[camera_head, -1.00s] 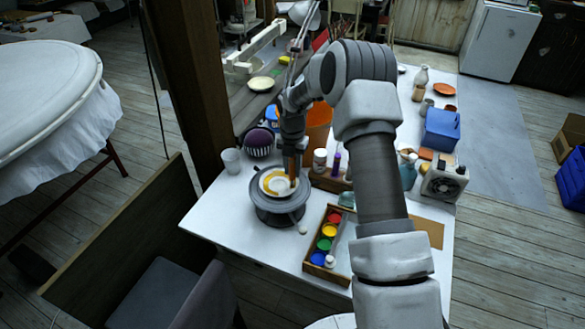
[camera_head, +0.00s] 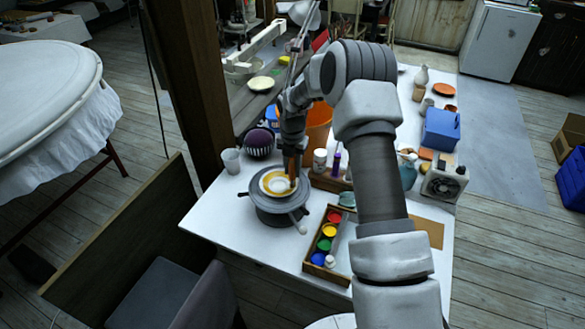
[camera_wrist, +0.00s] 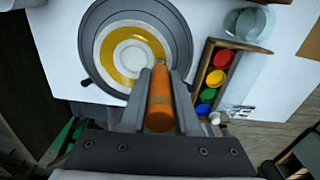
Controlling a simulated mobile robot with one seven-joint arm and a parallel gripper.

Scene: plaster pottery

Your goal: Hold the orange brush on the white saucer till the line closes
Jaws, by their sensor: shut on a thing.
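The white saucer (camera_head: 268,192) lies on a grey round turntable (camera_head: 272,212) at the table's near left part; it also shows in the wrist view (camera_wrist: 130,55). A yellow-orange band (camera_wrist: 108,50) runs around much of the saucer; whether it is unbroken is unclear, since the brush covers part of it. My gripper (camera_wrist: 162,95) is shut on the orange brush (camera_wrist: 160,110), which points down at the saucer's right side. The brush tip appears to be at the band; exact contact is too small to tell. The gripper shows from behind in the head view (camera_head: 293,155).
A wooden box of paint pots (camera_head: 328,240) lies right of the turntable. A clear cup (camera_head: 231,160) and a dark striped round pot (camera_head: 259,143) stand behind left. A wooden post (camera_head: 190,80) rises at left.

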